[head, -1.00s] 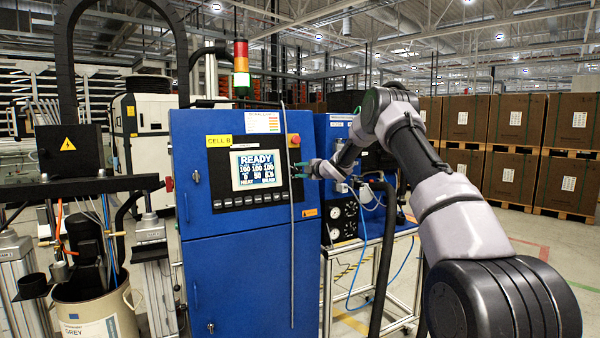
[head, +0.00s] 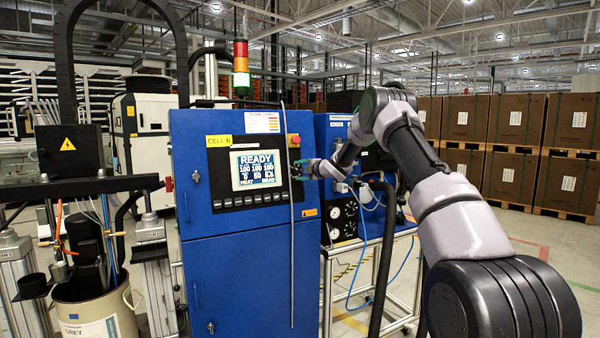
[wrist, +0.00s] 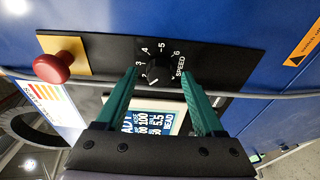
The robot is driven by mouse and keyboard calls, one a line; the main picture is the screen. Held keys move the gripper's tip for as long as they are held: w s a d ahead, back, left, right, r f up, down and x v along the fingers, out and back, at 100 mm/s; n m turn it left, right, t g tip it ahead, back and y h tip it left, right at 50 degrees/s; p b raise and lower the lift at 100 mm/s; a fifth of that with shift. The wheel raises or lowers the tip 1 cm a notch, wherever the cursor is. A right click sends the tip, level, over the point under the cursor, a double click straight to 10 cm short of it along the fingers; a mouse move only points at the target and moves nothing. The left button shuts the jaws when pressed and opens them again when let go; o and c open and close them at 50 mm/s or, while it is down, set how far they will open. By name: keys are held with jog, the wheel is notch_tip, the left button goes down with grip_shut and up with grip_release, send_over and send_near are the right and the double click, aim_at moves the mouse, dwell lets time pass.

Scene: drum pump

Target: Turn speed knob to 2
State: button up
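The black speed knob (wrist: 158,71) sits on a dark panel plate in the wrist view, with a white scale around it; several numbers from 2 to 6 and the word SPEED are readable. I cannot tell clearly where its pointer stands. My gripper (wrist: 160,75) has its two green fingers apart, one on each side of the knob, with a visible gap to it. In the head view my gripper (head: 298,171) is at the right edge of the blue cabinet's (head: 240,270) control panel, and the knob cannot be made out there.
A red emergency button (wrist: 52,67) on a yellow plate is left of the knob in the wrist view. A grey cable (wrist: 245,95) crosses the panel close to the fingers. The lit screen (head: 257,170) is beside my gripper. A cart with gauges (head: 343,220) stands right of the cabinet.

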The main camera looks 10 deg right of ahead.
jog(key=v, duration=1)
jog(key=shift+s+d, duration=0.15)
jog(key=shift+s, duration=0.2)
jog(key=shift+r, duration=0.1)
